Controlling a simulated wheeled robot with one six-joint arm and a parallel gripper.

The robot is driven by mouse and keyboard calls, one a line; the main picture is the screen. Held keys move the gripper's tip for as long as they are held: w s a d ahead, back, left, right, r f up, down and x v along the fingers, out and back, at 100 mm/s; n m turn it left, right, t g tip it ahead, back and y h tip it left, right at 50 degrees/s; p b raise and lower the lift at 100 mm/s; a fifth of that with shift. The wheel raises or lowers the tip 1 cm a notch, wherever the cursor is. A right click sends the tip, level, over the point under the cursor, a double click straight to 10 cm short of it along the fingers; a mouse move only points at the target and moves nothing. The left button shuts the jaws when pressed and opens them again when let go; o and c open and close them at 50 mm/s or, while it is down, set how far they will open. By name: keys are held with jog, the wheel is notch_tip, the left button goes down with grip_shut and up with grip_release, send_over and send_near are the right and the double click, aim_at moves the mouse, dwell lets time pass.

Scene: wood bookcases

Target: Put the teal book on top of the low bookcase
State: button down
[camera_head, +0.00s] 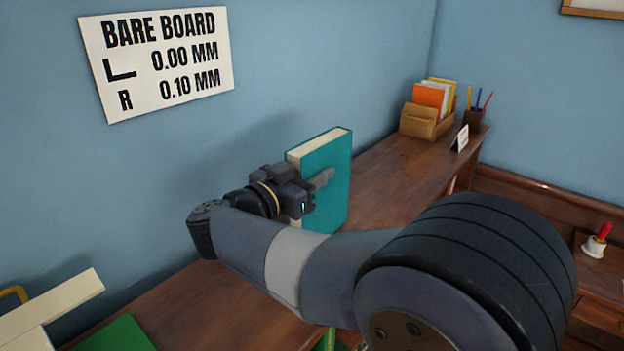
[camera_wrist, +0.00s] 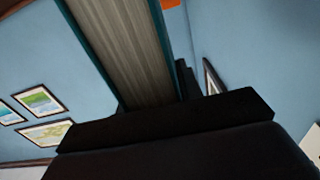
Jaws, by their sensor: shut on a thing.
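The teal book (camera_head: 335,184) stands upright in the head view, its cream page edges showing along the top and left. My gripper (camera_head: 318,185) is shut on the book, with one finger lying across its teal cover. In the wrist view the book's pages (camera_wrist: 125,45) fill the upper middle between its two teal covers, and the dark gripper body lies below. The brown wooden top (camera_head: 400,180) of a piece of furniture along the wall extends behind and beneath the book. I cannot tell whether the book's lower edge touches that top, as my arm hides it.
A holder with orange and yellow folders (camera_head: 428,108), a pen cup (camera_head: 473,119) and a small white card (camera_head: 460,138) stand at the top's far end. A red-handled bell (camera_head: 597,241) sits at right. A green item (camera_head: 115,335) lies at lower left. A sign (camera_head: 158,62) hangs on the wall.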

jog(key=shift+f, duration=0.8)
jog(key=c, duration=1)
grip_release()
jog(key=shift+f, duration=0.15)
jog(key=shift+o, duration=0.2)
jog(key=b+v, duration=0.2)
jog(key=v, duration=1)
jog(key=shift+r+b, duration=0.25)
jog(key=shift+b, duration=0.1)
